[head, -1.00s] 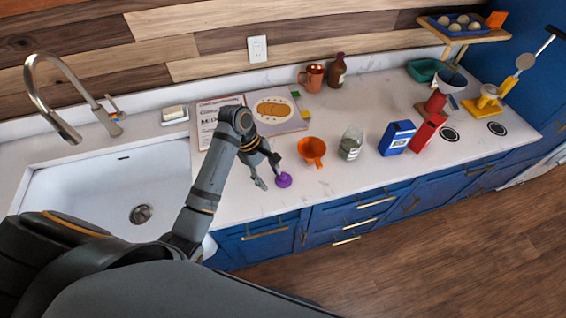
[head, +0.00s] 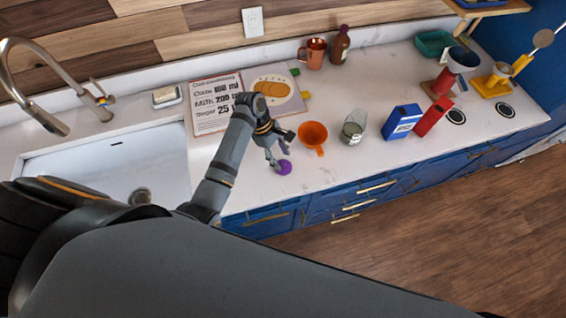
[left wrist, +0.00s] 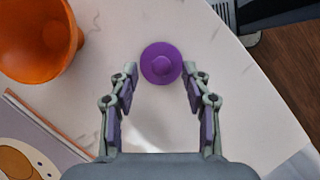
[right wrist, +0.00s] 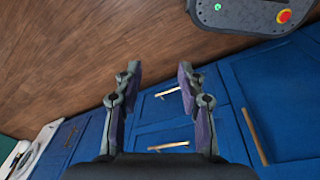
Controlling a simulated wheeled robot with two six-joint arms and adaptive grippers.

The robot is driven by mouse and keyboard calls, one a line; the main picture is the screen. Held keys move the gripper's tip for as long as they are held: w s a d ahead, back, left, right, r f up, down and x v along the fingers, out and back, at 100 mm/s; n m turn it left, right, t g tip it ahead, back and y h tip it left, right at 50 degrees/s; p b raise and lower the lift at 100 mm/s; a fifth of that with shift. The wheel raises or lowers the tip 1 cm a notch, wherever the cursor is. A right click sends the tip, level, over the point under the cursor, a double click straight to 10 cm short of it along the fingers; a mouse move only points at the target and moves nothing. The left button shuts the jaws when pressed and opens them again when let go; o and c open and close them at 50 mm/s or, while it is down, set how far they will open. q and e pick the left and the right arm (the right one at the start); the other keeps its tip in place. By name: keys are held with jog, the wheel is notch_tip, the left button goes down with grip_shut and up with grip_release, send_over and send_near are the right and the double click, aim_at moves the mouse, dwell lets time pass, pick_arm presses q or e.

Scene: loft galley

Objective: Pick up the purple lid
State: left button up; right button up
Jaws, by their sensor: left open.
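The purple lid (head: 284,167) is round with a knob and lies on the white counter near its front edge. It also shows in the left wrist view (left wrist: 161,62), between and slightly beyond the fingertips. My left gripper (head: 279,157) is open and points down at the lid; its fingers (left wrist: 160,72) stand to either side of the lid's near part. Whether they touch it I cannot tell. My right gripper (right wrist: 159,67) is open and empty, with floor and blue cabinet fronts beyond it.
An orange funnel-like cup (head: 313,133) stands close to the lid, with a glass jar (head: 354,127) and a blue box (head: 403,121) to its right. A recipe board (head: 215,105) lies behind my left gripper. The sink (head: 100,170) is at left.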

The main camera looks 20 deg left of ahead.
pick_arm(q)
jog(key=shift+s+d+f, duration=0.25)
jog(key=shift+d+f, duration=0.4)
jog(key=shift+f, duration=0.55)
jog(key=c, duration=0.7)
grip_shut()
pick_arm(e)
jog(key=shift+s+d+r, duration=0.2)
jog(key=shift+s+d, duration=0.05)
jog(key=shift+s, duration=0.35)
jog(key=shift+s+d+r, duration=0.2)
jog(key=shift+s, duration=0.4)
pick_arm(q)
jog(key=shift+w+r, duration=0.1)
pick_arm(e)
jog(key=shift+s, duration=0.15)
